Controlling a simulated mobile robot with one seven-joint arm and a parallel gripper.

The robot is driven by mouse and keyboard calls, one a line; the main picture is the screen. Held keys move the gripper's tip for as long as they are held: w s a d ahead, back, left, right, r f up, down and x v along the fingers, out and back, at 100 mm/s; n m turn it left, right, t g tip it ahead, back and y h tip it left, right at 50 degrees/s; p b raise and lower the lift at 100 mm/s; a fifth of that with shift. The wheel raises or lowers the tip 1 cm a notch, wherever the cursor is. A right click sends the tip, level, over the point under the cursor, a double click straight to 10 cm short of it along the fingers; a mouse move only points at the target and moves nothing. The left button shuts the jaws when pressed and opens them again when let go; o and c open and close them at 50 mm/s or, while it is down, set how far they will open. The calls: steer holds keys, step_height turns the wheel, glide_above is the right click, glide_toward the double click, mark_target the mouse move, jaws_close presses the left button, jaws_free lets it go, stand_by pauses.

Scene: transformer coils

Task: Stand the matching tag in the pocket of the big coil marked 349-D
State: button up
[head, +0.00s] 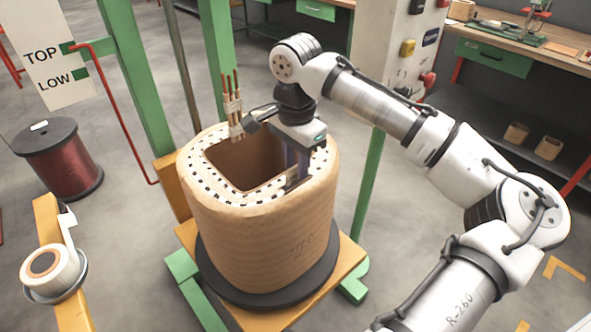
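The big coil (262,240) is a tan, wrapped, rounded block with a square opening, and it stands upright on a dark round plate. Faint marking shows on its front side, too small to read. My gripper (293,178) points down at the right part of the coil's top rim, its fingertips at or just over a small greyish piece there. I cannot tell whether that piece is a pocket, a tag or part of the fingers. The fingers are small and partly hidden by the gripper body, so their opening is unclear. No tag can be made out for certain.
Copper leads (232,100) rise from the coil's back rim, close to my gripper. Green posts (140,75) and a control box (392,40) stand behind. A red wire spool (60,160) and a tape roll (50,272) are at left. A workbench (515,40) is at back right.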

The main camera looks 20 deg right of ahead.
step_height(320, 180, up, 11)
steer(key=shift+a, duration=0.15)
stand_by(0.7)
